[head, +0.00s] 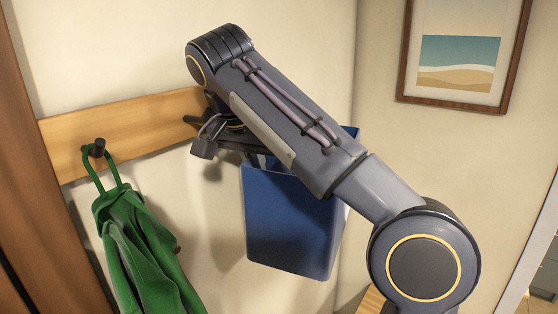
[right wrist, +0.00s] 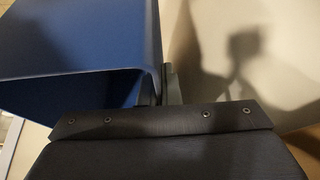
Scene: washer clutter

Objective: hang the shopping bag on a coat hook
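The shopping bag (head: 292,220) is a blue, stiff-looking, open-topped bag that hangs upright in front of the wall under my right forearm. Its top and any handles are mostly hidden by my arm. My right gripper (head: 257,160) is at its upper left edge. In the right wrist view the fingers (right wrist: 162,88) sit closed at the edge of the blue bag wall (right wrist: 95,40). A wooden rail (head: 130,125) on the wall carries a black coat hook (head: 98,147). A small dark peg (head: 189,119), perhaps another hook, shows beside my wrist. My left gripper is out of view.
A green garment (head: 140,245) hangs by its loop from the left hook. A brown wooden upright (head: 30,190) stands at the left. A framed beach picture (head: 458,62) hangs on the right wall. Bare wall lies between the garment and the bag.

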